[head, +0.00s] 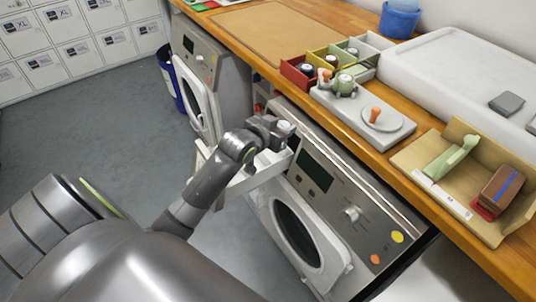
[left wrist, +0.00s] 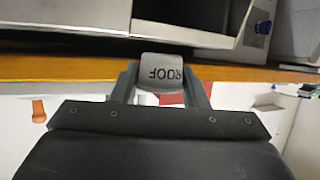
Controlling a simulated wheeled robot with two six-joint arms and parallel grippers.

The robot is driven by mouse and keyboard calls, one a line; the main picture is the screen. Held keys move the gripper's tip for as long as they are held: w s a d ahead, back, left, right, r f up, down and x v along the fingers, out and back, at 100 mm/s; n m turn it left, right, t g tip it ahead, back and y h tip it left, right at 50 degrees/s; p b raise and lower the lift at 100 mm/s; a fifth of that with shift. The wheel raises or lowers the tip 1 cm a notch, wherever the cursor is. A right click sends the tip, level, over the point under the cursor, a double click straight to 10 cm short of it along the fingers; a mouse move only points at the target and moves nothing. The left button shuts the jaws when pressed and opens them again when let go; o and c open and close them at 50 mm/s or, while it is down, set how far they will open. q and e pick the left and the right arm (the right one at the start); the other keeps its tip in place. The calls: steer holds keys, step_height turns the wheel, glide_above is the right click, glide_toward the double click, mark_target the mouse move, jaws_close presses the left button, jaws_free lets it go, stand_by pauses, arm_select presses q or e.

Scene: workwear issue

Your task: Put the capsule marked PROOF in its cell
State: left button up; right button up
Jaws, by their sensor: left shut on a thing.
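My left gripper (head: 272,131) is shut on a pale grey capsule (head: 285,127). In the left wrist view the capsule (left wrist: 161,73) sits between the two fingers and shows upside-down dark letters reading ROOF, with the first letter hidden. In the head view it is held in front of the counter edge, near the front washing machine. A row of coloured cells stands on the counter beyond it: red (head: 291,74), yellow (head: 318,58), green (head: 343,46) and white (head: 376,40). Small pale-topped items sit in the red, yellow and green cells. My right gripper is out of view.
A pale tray (head: 338,107) with a green-and-orange device and an orange-knobbed round plate stands beside the cells. Washing machines (head: 318,185) stand below the counter. A brown board (head: 262,37) lies farther back.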

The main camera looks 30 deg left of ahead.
arm_select(q)
steer(key=shift+w+a+r+y, duration=0.1)
steer(key=shift+w+a+y, duration=0.2)
steer(key=shift+w, duration=0.2)
steer(key=shift+n, duration=0.3)
step_height(320, 180, down, 10)
steer(key=shift+w+a+r+b, duration=0.1)
steer(key=shift+b, duration=0.4)
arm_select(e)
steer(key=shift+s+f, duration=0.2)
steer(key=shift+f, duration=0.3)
